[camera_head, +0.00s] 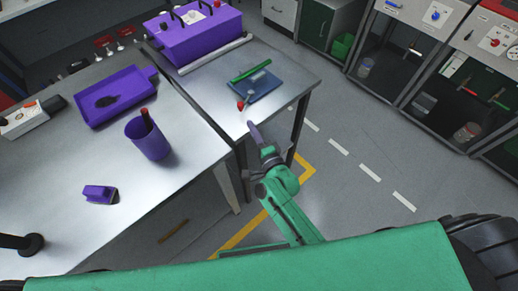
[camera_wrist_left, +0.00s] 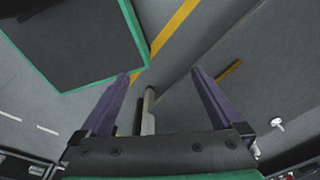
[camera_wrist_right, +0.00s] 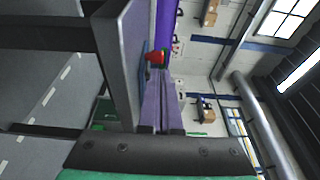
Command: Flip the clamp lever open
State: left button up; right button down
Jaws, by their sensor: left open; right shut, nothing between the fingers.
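The clamp stands on a blue base plate (camera_head: 268,91) near the front corner of the right-hand table. Its lever has a red tip (camera_head: 240,105) at the plate's front left end, and a grey metal part (camera_head: 259,76) lies over the plate. A green bar (camera_head: 251,70) lies along the plate's back edge. My right gripper (camera_head: 251,125) is shut and empty just in front of the red tip. In the right wrist view the red tip (camera_wrist_right: 155,58) shows just past the shut fingertips; I cannot tell if they touch. My left gripper (camera_wrist_left: 160,76) is open and empty above the floor.
A purple box (camera_head: 200,37) stands behind the clamp. A purple tray (camera_head: 115,97), a purple cup (camera_head: 150,140) and a small purple block (camera_head: 98,194) are on the left table. The tabletop right of the plate is clear. Cabinets stand at the back right.

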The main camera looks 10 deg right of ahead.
pick_arm(q)
jog(key=shift+w+a+f+b, duration=0.25)
jog(key=shift+w+f+b, duration=0.3)
jog(key=shift+f, duration=0.25)
pick_arm(e)
jog(key=s+a, duration=0.2)
jog(key=s, duration=0.5)
jog(key=shift+a+f, duration=0.15)
jog(key=shift+a, duration=0.05)
jog(key=s+d+f+n+g, duration=0.2)
jog(key=s+f+n+g, duration=0.1)
jog(key=f, duration=0.5)
jog(key=s+d+f+n+g+h, duration=0.1)
jog(key=s+d+f+n+g, duration=0.15)
jog(key=f, duration=0.55)
jog(key=s+d+f+n+g, duration=0.2)
jog(key=s+f+n, duration=0.15)
jog(key=f, duration=0.45)
jog(key=s+d+f+n+g+h, duration=0.2)
jog(key=s+d+f+n+g, duration=0.2)
jog(key=s+d+f, duration=0.3)
jog(key=s+d+f+n+g+h, duration=0.2)
jog(key=s+d+f+n+g, duration=0.2)
jog(key=s+d+f, duration=0.4)
jog(key=s+d+g, duration=0.1)
jog(key=s+d, duration=0.1)
jog(key=s, duration=0.5)
